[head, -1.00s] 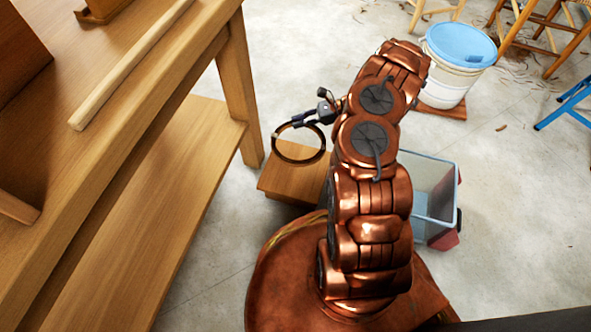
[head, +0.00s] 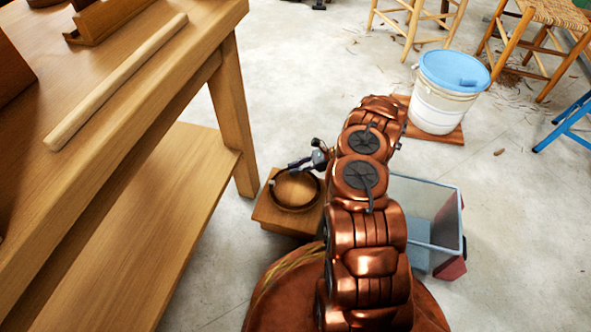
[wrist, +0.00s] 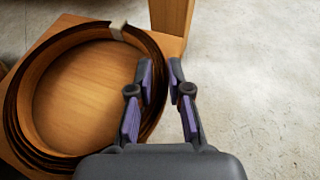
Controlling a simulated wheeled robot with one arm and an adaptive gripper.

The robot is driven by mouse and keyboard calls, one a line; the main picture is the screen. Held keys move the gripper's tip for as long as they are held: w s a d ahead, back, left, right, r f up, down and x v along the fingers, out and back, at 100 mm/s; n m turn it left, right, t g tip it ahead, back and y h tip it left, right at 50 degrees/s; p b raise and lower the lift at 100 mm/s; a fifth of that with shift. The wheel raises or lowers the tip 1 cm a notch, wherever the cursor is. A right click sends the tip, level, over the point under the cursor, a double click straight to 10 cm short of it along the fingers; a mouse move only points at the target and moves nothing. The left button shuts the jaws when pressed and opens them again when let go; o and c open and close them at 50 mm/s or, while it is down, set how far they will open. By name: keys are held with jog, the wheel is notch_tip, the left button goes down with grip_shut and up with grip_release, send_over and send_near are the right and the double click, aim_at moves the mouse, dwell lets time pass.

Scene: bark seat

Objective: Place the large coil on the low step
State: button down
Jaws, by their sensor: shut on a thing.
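The large coil (head: 296,209) is a dark brown ring of thin bark strip. It lies roughly flat over the low step (head: 268,215), a small light wooden block on the floor. In the wrist view the coil (wrist: 24,105) shows several wound layers and a pale clip, with the step's top (wrist: 85,95) visible through its middle. I cannot tell whether the coil touches the step. My gripper (head: 308,163) is at the coil's far right rim. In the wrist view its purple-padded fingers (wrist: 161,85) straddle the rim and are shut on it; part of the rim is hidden.
A wooden bench (head: 205,160) with a lower shelf stands close left of the step. A grey-blue open bin (head: 448,225) is right of my arm. A white bucket with a blue lid (head: 440,105) stands behind, near stools (head: 540,15). Bare floor lies behind the step.

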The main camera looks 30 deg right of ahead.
jog(key=shift+f, duration=0.2)
jog(key=c, duration=1.1)
grip_release()
jog(key=shift+r, duration=0.1)
